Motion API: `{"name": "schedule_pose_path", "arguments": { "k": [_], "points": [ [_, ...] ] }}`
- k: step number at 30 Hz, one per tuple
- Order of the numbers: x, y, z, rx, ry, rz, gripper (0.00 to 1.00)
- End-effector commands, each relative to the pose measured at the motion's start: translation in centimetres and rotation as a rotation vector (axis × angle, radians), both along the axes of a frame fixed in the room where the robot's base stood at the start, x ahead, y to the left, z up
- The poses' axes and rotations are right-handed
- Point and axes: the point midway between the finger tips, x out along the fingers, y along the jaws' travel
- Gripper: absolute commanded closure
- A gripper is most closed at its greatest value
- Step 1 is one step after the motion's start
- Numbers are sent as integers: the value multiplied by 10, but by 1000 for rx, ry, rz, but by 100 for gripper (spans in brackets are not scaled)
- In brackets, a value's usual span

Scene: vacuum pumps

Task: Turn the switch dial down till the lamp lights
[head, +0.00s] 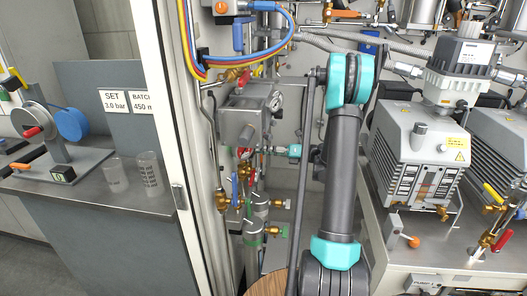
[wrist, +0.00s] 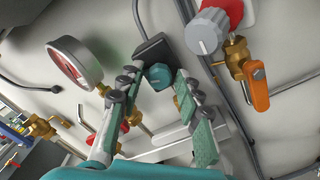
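A teal knob (wrist: 158,75) on a dark square base (wrist: 152,50) shows between my fingers in the wrist view; it may be the switch dial. My gripper (wrist: 158,98) is open, its two fingers spread to either side of the knob. I cannot tell whether they touch it. A grey dial (wrist: 204,32) on a red base is further up and right. No lit lamp can be made out. In the head view my gripper cannot be clearly made out beyond the arm; a small teal part (head: 295,150) shows left of the arm, but I cannot tell what it is.
A round gauge (wrist: 75,64) is close left of my fingers. An orange-handled valve (wrist: 254,85) is at right. In the head view, pipes and hoses crowd the cabinet, vacuum pumps (head: 418,150) stand at right, and a bench with glass beakers (head: 150,174) is at left.

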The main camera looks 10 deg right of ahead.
Motion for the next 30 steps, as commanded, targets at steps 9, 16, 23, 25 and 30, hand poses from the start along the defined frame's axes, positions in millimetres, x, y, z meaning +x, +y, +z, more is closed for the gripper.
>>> {"name": "schedule_pose_path", "arguments": {
  "k": [9, 16, 23, 25, 30],
  "points": [
    [0, 0, 0, -1, -2, 0, 56],
    [-1, -4, 0, 0, -3, -1, 56],
    [-4, -13, 0, -1, -3, -1, 56],
    [-5, -15, 0, -1, -3, 0, 56],
    [-6, -19, 0, -1, -3, 0, 56]
  ]
}}
